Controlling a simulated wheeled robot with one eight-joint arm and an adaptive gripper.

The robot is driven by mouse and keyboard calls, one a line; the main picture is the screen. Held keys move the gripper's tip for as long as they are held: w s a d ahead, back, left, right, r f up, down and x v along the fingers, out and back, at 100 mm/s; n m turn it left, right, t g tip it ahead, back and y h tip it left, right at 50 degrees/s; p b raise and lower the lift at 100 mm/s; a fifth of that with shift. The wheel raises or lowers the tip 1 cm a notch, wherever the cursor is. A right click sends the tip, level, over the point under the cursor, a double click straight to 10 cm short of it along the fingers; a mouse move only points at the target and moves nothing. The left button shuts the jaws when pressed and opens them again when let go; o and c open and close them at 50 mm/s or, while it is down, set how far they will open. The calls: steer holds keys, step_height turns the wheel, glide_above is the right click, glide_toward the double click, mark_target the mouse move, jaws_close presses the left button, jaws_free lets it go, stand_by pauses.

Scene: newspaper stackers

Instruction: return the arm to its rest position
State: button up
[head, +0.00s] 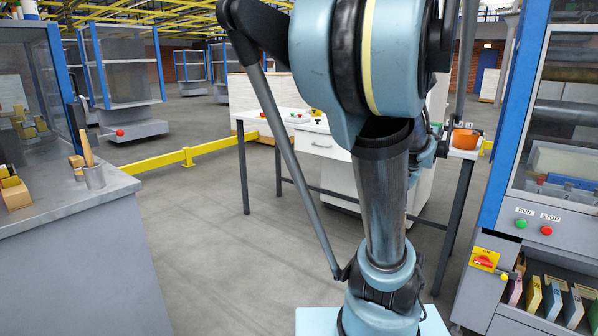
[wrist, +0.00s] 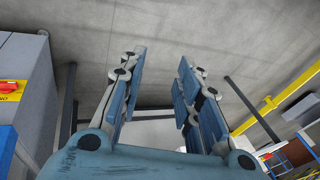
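My arm (head: 385,200) stands in the middle of the head view, light blue and dark grey. It rises from its base at the bottom to a large joint at the top. My gripper (wrist: 162,62) shows in the wrist view with its two blue-padded fingers spread apart. Nothing is between the fingers, and bare grey floor lies beyond them. I cannot make out the gripper in the head view, where the arm covers much of the middle.
A white table (head: 308,143) stands behind my arm, with an orange bowl (head: 465,139) at its right end. A grey counter (head: 60,205) is at left, a machine with run and stop buttons (head: 533,225) at right. A yellow rail (head: 215,148) crosses behind. Floor is clear at left-centre.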

steer(key=s+a+f+n+g+h, duration=0.1)
steer(key=s+a+f+n, duration=0.5)
steer(key=s, duration=0.6)
steer(key=shift+s+a+f+n+g+h, duration=0.35)
steer(key=shift+a+f+h, duration=0.25)
steer(key=shift+a+f, duration=0.45)
